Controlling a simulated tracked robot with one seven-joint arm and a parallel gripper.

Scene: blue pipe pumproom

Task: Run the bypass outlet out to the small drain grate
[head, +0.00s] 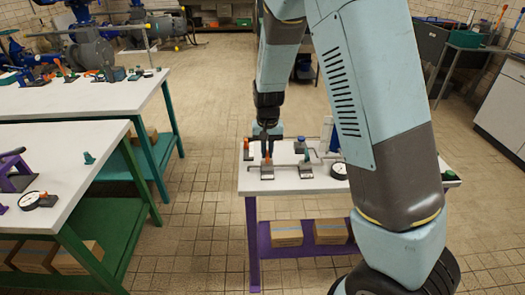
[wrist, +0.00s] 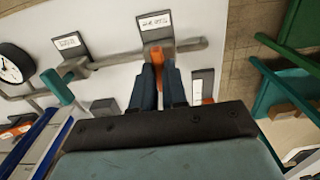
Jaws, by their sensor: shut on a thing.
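My gripper (head: 267,147) reaches down over the white-topped table with purple legs. In the wrist view, its dark blue fingers (wrist: 160,82) are shut on an orange valve handle (wrist: 161,58). The handle sits on a grey pipe under a labelled plate (wrist: 156,24); its lower part is hidden between the fingers. The same handle shows in the head view (head: 267,161). A teal handle (wrist: 57,87) stands on the pipework to the left, by another labelled plate (wrist: 68,42). The label writing is too small to read surely. I cannot make out a drain grate.
Another orange handle (wrist: 208,90) stands close right of my fingers. A round gauge (wrist: 12,66) is at the left. Cardboard boxes (head: 286,233) lie on the purple lower shelf. White benches (head: 75,150) stand at left, with open tiled floor (head: 200,200) between.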

